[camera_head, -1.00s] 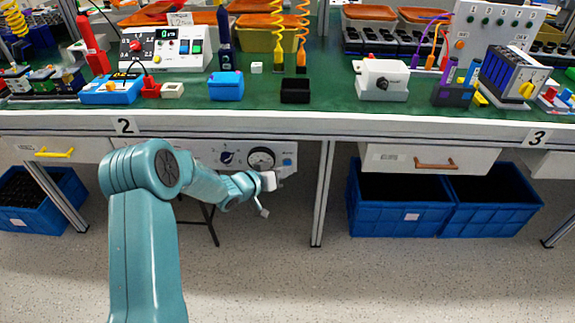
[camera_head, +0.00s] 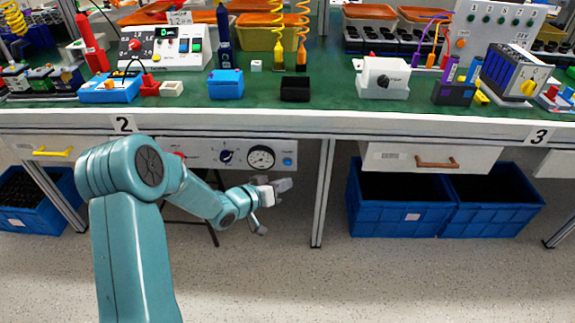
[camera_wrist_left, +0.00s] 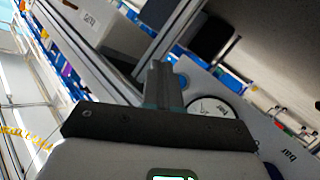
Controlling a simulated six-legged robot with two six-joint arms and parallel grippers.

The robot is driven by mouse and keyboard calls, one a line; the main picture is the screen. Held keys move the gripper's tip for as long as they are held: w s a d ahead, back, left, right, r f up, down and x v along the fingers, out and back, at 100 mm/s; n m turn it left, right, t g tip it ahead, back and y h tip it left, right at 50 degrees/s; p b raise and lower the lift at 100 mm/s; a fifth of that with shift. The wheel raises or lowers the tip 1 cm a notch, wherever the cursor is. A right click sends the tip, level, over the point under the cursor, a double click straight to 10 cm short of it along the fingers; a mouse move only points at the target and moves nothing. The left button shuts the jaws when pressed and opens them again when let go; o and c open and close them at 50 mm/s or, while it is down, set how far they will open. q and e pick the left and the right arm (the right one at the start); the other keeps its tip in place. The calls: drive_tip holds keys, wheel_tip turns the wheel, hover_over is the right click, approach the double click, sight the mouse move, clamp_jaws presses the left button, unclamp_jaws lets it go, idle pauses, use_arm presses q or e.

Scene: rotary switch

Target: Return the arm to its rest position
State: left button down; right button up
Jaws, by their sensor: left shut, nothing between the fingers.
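My left arm, teal, comes up from the lower left in the head view. Its left gripper (camera_head: 284,186) is shut and empty, below the front edge of the bench and in front of the under-bench panel. In the left wrist view the shut fingers (camera_wrist_left: 161,85) point up toward the bench underside. The panel (camera_head: 205,151) carries a dark rotary knob (camera_head: 226,156), a round gauge (camera_head: 261,158) and a blue button (camera_head: 287,161). The gauge also shows, partly hidden, in the left wrist view (camera_wrist_left: 212,107). My right gripper is in neither view.
The green bench top (camera_head: 330,95) holds a blue box (camera_head: 226,84), a black tray (camera_head: 295,89) and a white switch box (camera_head: 383,78). A table leg (camera_head: 322,195) stands right of the gripper. Blue crates (camera_head: 400,205) sit further right. The floor in front is clear.

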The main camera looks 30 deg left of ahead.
use_arm(q)
drive_tip(key=shift+s+d, duration=0.2)
drive_tip(key=shift+s, duration=0.1)
drive_tip(key=s+d+f+g+h, duration=0.1)
drive_tip(key=s+d+f+g, duration=0.1)
drive_tip(key=d+f, duration=0.5)
drive_tip(key=s+d+f+g+h, duration=0.2)
drive_tip(key=d+f, duration=0.1)
drive_tip(key=d, duration=0.7)
drive_tip(key=s+d+f+g+y, duration=0.1)
drive_tip(key=s+d+f+g, duration=0.2)
drive_tip(key=s, duration=0.5)
drive_tip(key=s+d+f+g, duration=0.1)
drive_tip(key=s+f+g, duration=0.35)
drive_tip(key=s, duration=0.25)
drive_tip(key=s+d+f+g+y, duration=0.1)
drive_tip(key=s+d+f+g, duration=0.1)
drive_tip(key=s+f, duration=0.45)
wheel_tip(320, 180, up, 28)
drive_tip(key=s+m+p, duration=0.1)
drive_tip(key=p, duration=2.4)
drive_tip(key=shift+d+f, duration=0.15)
drive_tip(key=shift+f, duration=0.1)
